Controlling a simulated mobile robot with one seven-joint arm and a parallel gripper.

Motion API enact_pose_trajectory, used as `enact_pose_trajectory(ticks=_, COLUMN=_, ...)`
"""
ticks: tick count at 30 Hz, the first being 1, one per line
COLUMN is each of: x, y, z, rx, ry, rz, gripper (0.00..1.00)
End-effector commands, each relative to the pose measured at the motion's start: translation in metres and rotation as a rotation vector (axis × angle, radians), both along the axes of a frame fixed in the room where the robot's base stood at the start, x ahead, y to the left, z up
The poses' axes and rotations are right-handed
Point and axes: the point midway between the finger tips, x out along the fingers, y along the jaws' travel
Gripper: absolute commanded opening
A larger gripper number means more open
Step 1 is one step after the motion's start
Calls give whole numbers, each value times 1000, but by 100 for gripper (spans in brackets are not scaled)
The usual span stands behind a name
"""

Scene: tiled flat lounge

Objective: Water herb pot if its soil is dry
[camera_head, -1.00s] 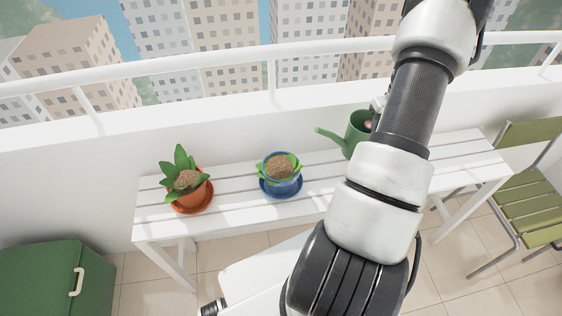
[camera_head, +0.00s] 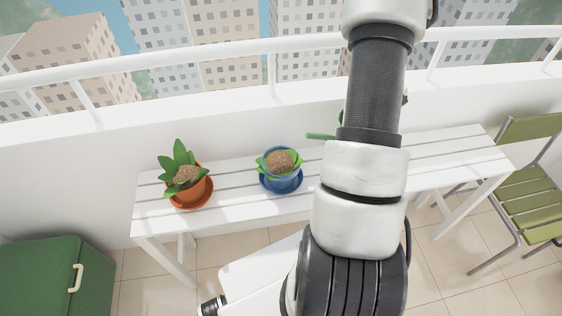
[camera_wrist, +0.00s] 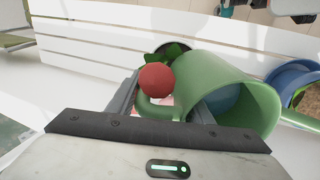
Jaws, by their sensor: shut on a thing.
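My gripper (camera_wrist: 162,102) is shut on the handle of a green watering can (camera_wrist: 225,75); a red ball-shaped part (camera_wrist: 156,79) shows between the fingers. Something bluish shows inside the can's open mouth. In the head view my arm hides most of the can; its green spout (camera_head: 321,136) points left, nearly level, toward a blue pot (camera_head: 282,182). That pot has light green leaves, pale brown soil and a blue saucer; it also shows in the wrist view (camera_wrist: 290,72). An orange pot (camera_head: 188,193) with larger leaves and brown soil stands further left. I cannot tell which is the herb pot.
The pots stand on a white slatted bench (camera_head: 225,208) against the balcony wall. In the wrist view, a dark pot with leaves (camera_wrist: 174,51) stands behind the can. A green cabinet (camera_head: 50,280) is at lower left, a green slatted chair (camera_head: 530,195) at right.

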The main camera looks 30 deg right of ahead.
Motion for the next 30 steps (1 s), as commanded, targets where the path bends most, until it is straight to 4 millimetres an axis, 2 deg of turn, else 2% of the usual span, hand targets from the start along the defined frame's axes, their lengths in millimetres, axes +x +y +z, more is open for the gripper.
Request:
enact_pose_trajectory(ticks=3, x=2, y=4, z=2, rx=-45, ry=11, rz=3, gripper=0)
enact_pose_trajectory(ticks=30, x=3, y=10, z=5, rx=-95, ry=25, rz=2, gripper=0)
